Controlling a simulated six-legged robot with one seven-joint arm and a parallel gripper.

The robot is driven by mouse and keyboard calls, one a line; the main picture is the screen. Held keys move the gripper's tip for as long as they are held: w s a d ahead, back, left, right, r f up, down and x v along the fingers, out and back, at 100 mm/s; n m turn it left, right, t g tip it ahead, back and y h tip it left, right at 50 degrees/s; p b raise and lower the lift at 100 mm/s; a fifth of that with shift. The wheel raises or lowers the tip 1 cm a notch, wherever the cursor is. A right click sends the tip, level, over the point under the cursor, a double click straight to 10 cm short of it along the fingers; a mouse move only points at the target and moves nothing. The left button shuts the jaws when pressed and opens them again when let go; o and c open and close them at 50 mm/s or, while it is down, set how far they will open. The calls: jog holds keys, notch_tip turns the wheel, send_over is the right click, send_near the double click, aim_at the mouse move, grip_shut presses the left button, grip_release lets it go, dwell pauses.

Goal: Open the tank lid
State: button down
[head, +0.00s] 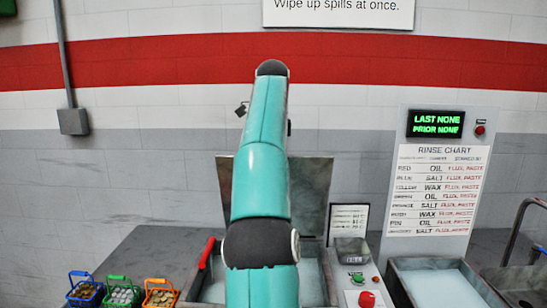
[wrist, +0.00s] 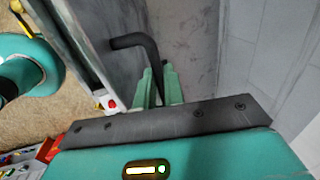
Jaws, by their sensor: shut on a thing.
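The tank (head: 213,290) stands on the bench behind my arm, with pale liquid showing inside. Its dark grey lid (head: 312,185) stands raised, close to upright, at the tank's back edge; my arm covers its middle. In the wrist view a grey panel (wrist: 82,38), which looks like the lid, runs down the left. A black bent handle (wrist: 135,41) sticks out from it and passes down between my fingers. My gripper (wrist: 160,88) is shut on this handle. In the head view my arm hides the gripper and the handle.
A red handle (head: 207,252) is at the tank's left side. Blue, green and orange baskets (head: 160,293) stand further left. A control box with a red button (head: 366,299) is right of the tank, then an open basin (head: 400,275). A rinse chart (head: 435,185) stands behind.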

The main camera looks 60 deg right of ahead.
jog(key=shift+w+r, duration=0.1)
jog(key=c, duration=1.5)
grip_release()
jog(key=shift+a, duration=0.1)
